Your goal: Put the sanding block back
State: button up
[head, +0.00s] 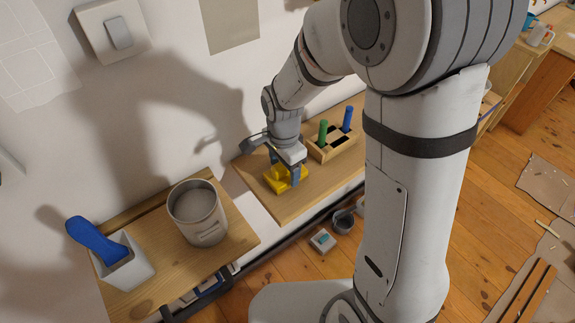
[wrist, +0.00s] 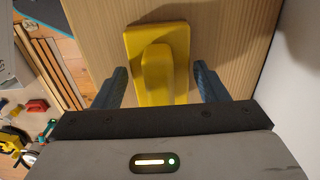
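The yellow sanding block (head: 275,183) lies on the wooden shelf (head: 295,207) against the wall. In the wrist view the sanding block (wrist: 157,40) shows a flat base with a raised grip along its middle. My gripper (head: 284,170) points down over it. In the wrist view my gripper (wrist: 158,75) is open, with one blue finger on each side of the block's raised grip and a visible gap at both sides. The lower end of the block is hidden behind the gripper body.
A wooden holder (head: 333,143) with green and blue handles stands right of the block. On a separate board at the left are a metal can (head: 198,212) and a white container (head: 125,265) with a blue-handled tool. A grey pot (head: 343,222) is on the floor below.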

jog(key=shift+o, duration=1.3)
jog(key=shift+r, duration=0.1)
notch_tip(320, 180, up, 12)
jog(key=p, duration=0.1)
jog(key=s+d+r+n+t, duration=0.2)
jog(key=s+d+r+n, duration=0.1)
jog(key=s+d+n, duration=0.8)
jog(key=shift+s+d, duration=0.55)
jog(key=shift+d, duration=0.7)
